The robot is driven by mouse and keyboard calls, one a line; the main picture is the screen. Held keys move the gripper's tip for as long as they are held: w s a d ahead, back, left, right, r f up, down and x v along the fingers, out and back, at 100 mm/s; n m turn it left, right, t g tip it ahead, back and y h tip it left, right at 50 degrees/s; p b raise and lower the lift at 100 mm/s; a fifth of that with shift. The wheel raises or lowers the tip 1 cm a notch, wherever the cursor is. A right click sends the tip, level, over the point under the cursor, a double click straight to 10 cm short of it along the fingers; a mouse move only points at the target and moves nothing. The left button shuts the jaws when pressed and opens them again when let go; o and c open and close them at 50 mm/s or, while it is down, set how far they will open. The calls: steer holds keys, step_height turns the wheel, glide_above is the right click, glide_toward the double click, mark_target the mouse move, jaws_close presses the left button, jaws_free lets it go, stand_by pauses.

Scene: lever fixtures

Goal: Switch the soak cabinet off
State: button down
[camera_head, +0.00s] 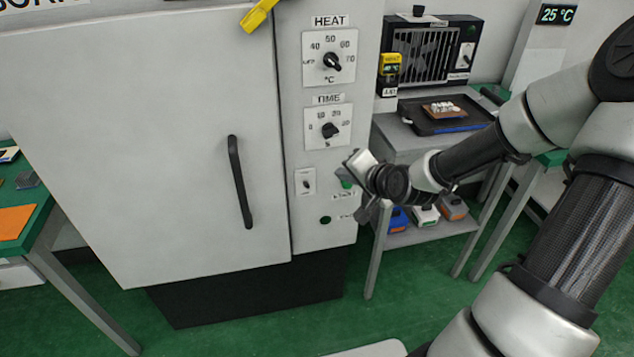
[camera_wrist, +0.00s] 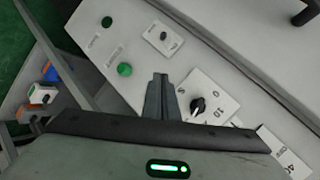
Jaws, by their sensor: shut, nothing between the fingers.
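The soak cabinet (camera_head: 190,130) is a large light-grey unit with a closed door. Its right-hand panel carries the HEAT dial (camera_head: 331,62), TIME dial (camera_head: 330,130) and a small white plate with a dark toggle switch (camera_head: 306,182). The toggle also shows in the wrist view (camera_wrist: 163,36); its exact position is too small to tell. A bright green lamp (camera_wrist: 124,69) and a darker green one (camera_wrist: 107,22) sit near it. My gripper (camera_wrist: 158,80) is shut and empty, in front of the panel between the TIME dial (camera_wrist: 198,105) and the bright lamp. Contact cannot be told.
A black door handle (camera_head: 240,182) sticks out left of the panel. A yellow part (camera_head: 258,14) protrudes at the top. To the right, a grey table (camera_head: 400,146) holds a black tray and heater-like unit (camera_head: 430,50). A green bench (camera_head: 30,215) stands at left.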

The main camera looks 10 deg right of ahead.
mark_target(306, 184)
steer(key=b+x, duration=0.3)
steer(key=x, duration=0.7)
steer(key=shift+f+b, duration=0.15)
steer(key=shift+b, duration=0.2)
steer(key=shift+s+a+f+b, duration=0.2)
steer(key=shift+s+a+f, duration=0.05)
steer(key=shift+a, duration=0.3)
steer(key=shift+s+a+f+b, duration=0.2)
steer(key=shift+a+f, duration=0.1)
steer(key=shift+a, duration=0.2)
steer(key=shift+s+a+f, duration=0.2)
steer(key=shift+a+f, duration=0.05)
steer(key=shift+a, duration=0.3)
steer(key=shift+s+f, duration=0.3)
steer(key=shift+f, duration=0.1)
steer(key=shift+s+a+f+b, duration=0.15)
steer(key=shift+s+f, duration=0.1)
steer(key=shift+f, duration=0.35)
steer(key=shift+s+d+f+b, duration=0.1)
steer(key=shift+s+f+b, duration=0.1)
steer(key=shift+f, duration=0.4)
steer(key=shift+r, duration=0.15)
